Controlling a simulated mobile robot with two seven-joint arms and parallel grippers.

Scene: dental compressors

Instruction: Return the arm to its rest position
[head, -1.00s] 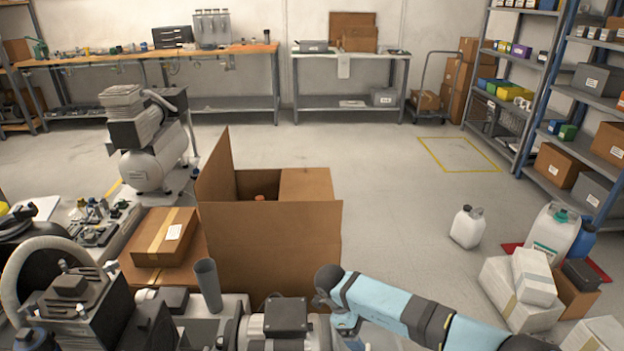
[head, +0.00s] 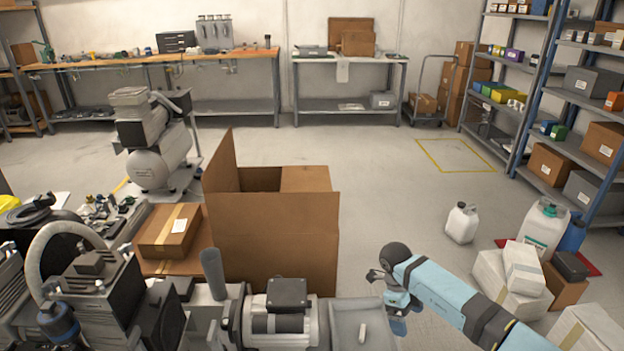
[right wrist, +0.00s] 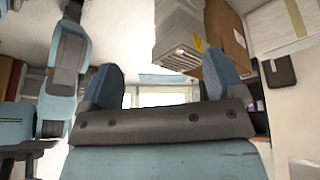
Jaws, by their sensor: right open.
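My right arm (head: 450,290) is light blue and grey and reaches in from the lower right of the head view. Its bent end hangs over the floor, just right of the machine parts in front of me. My right gripper (right wrist: 165,88) shows in the right wrist view with its two blue-grey fingers spread wide apart. Nothing is between the fingers. In the head view the fingers are hard to make out below the bent joint. My left arm and left gripper are not in view.
A tall open cardboard box (head: 272,238) stands left of my right arm. Compressor parts (head: 285,310) lie close in front. White boxes (head: 510,280), a white canister (head: 462,223) and blue-framed shelves (head: 560,130) are to the right. The floor in the middle is clear.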

